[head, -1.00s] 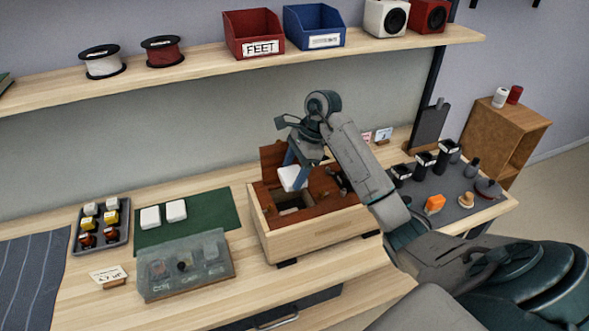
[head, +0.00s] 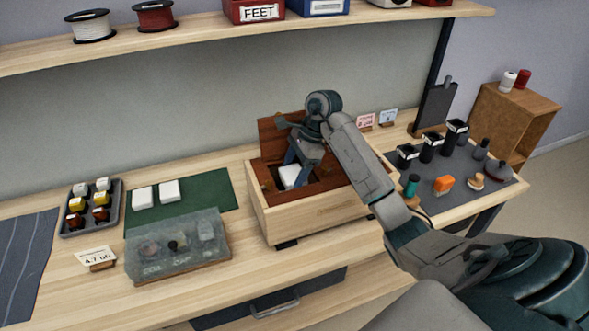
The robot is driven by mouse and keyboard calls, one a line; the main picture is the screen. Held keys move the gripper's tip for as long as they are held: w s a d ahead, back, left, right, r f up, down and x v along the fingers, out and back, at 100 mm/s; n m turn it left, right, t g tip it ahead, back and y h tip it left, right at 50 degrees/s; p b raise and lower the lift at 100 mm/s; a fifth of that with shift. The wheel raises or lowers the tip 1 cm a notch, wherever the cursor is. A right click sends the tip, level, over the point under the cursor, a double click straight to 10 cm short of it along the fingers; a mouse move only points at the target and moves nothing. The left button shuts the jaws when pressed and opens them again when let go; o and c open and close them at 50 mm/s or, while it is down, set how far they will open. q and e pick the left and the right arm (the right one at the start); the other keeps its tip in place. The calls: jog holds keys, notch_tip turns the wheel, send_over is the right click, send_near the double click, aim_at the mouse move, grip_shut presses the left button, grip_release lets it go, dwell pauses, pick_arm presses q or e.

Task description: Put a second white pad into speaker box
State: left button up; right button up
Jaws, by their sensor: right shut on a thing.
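The speaker box (head: 325,222) is an open light-wood box with a red-brown inside, standing on the bench in the middle of the head view. My right gripper (head: 292,184) reaches down into its left part, shut on a white pad (head: 289,174). The pad is inside the opening, below the rim; whether it touches the bottom cannot be told. Two more white pads, a left one (head: 142,197) and a right one (head: 169,191), lie on a green mat (head: 215,192) to the left. My left gripper is not in view.
A clear-lidded case (head: 178,250) stands left of the box, with a tray of small parts (head: 92,207) farther left. A grey mat (head: 455,188) with black cups, an orange block and other items lies to the right. A shelf (head: 230,37) runs above.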

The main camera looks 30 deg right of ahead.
jog(key=o, duration=1)
jog(key=p+v, duration=0.6)
jog(key=v, duration=0.4)
jog(key=shift+d+r+p, duration=0.2)
jog(key=shift+r+p, duration=0.15)
jog(key=shift+p, duration=0.05)
